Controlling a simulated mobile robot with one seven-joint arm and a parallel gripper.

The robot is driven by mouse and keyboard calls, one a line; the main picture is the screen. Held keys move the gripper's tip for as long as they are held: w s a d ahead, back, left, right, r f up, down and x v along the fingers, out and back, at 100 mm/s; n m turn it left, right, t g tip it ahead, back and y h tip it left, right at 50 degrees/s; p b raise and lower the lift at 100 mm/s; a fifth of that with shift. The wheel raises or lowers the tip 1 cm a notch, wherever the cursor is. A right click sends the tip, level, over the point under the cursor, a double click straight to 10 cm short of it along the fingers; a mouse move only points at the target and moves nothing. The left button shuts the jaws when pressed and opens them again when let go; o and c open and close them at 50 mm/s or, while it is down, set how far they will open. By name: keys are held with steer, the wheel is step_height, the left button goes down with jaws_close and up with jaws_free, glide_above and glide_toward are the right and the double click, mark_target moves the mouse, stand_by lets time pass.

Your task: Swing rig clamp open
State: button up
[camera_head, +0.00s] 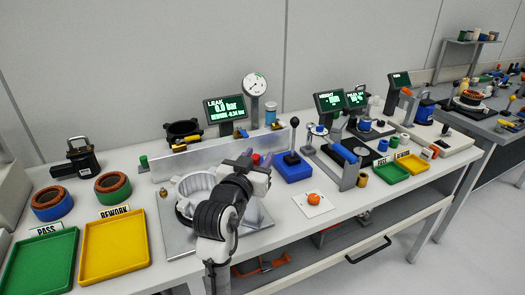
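A light grey finned stator housing (193,187) stands on a grey plate, partly hidden by my arm. My gripper (262,160) is at the housing's right, in front of the long grey rail (215,148). Small red and purple parts show at its tip; I cannot tell whether they are its fingers or something it touches. The rig clamp cannot be made out clearly and may be hidden behind my gripper. The leak display (226,109) reads 0.0 bar.
An orange button (313,198) is at the front. Green (40,262) and yellow (114,246) trays and two copper-wound rings (52,203) are at left. More fixtures fill the right.

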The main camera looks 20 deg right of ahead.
steer(key=shift+w+d, duration=0.25)
steer(key=shift+w, duration=0.05)
jaws_close()
stand_by(0.3)
